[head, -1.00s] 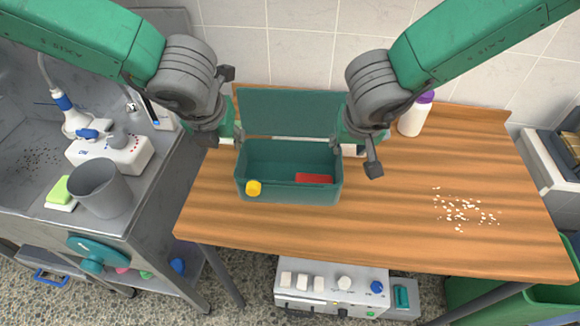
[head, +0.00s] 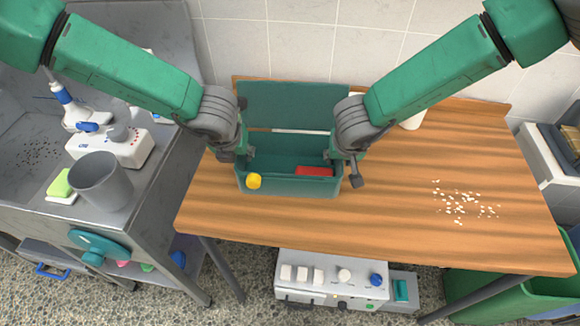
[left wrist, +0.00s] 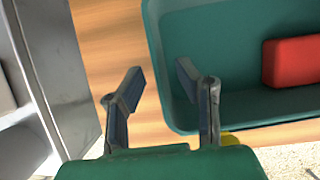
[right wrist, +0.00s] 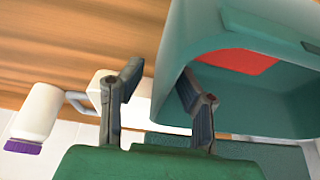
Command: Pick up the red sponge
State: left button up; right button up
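The red sponge (head: 315,171) lies inside the open green box (head: 295,188), toward its right side. It shows in the left wrist view (left wrist: 293,62) and, partly, in the right wrist view (right wrist: 248,61). My left gripper (head: 242,163) is open at the box's left wall; in the left wrist view its fingers (left wrist: 158,88) stand either side of the rim. My right gripper (head: 346,166) is open at the right wall; in the right wrist view its fingers (right wrist: 163,82) straddle that wall. Neither gripper touches the sponge. Whether the fingers touch the walls I cannot tell.
The box's lid (head: 292,105) stands open at the back. A yellow knob (head: 254,181) is on its front left. A white bottle (head: 412,118) stands behind my right arm. White crumbs (head: 463,203) lie on the table's right. A grey cup (head: 101,181) stands at left.

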pick_arm(q)
jog(key=shift+w+f, duration=0.15)
jog(key=shift+f, duration=0.35)
pick_arm(e)
jog(key=shift+w+f, duration=0.15)
jog(key=shift+f, duration=0.35)
pick_arm(q)
grip_shut()
pick_arm(e)
grip_shut()
pick_arm(q)
jog(key=shift+r, duration=0.1)
pick_arm(e)
jog(key=shift+r, duration=0.1)
